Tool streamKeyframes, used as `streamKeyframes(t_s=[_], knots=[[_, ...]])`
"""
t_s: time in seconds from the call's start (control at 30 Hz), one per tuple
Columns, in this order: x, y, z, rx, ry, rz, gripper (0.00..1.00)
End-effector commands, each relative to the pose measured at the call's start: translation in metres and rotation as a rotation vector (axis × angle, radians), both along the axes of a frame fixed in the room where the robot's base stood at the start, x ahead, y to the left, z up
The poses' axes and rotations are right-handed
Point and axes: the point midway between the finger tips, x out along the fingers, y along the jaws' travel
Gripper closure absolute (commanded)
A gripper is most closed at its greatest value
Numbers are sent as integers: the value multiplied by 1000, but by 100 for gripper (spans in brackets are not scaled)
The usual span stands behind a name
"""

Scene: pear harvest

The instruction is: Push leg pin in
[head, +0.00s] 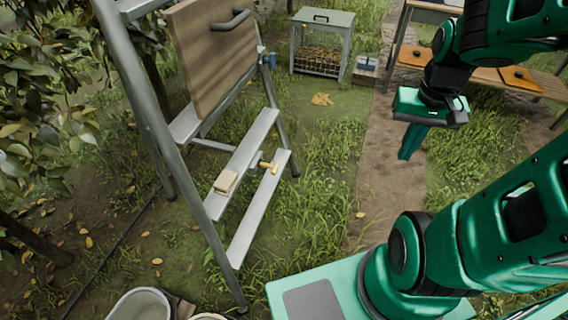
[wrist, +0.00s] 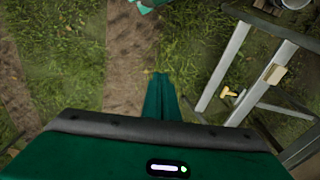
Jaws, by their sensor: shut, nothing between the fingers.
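A yellow T-shaped piece (head: 268,165), which looks like the leg pin, is at the lower steps of the metal ladder (head: 243,160). It also shows in the wrist view (wrist: 231,93), beside the ladder rails (wrist: 222,68). I cannot tell how deep it sits in the ladder. My gripper (head: 405,156) hangs in the air over the dirt path, well to the right of the ladder, pointing down. Its green fingers (wrist: 160,76) are together with nothing between them, apart from the pin.
A tan block (head: 226,182) lies on a ladder step. A wooden board with a dark handle (head: 213,47) leans at the ladder top. A bucket (head: 142,304) is at the lower left. Grass between gripper and ladder is clear.

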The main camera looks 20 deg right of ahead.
Motion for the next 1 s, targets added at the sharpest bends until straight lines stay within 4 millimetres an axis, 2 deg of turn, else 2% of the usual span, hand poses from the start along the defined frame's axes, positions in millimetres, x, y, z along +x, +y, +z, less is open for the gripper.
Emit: streamKeyframes(t_s=[0.03, 0.2, 0.37, 0.5, 0.73, 0.9, 1.0], knots=[[18, 3, -12, -7, -12, 23, 100], [79, 11, -52, -26, -92, 58, 100], [130, 30, -93, -14, -174, 85, 100], [167, 52, -132, 15, -246, 94, 100], [213, 95, -195, 91, -364, 75, 100], [231, 124, -233, 149, -436, 39, 100], [237, 134, -248, 173, -468, 17, 100]])
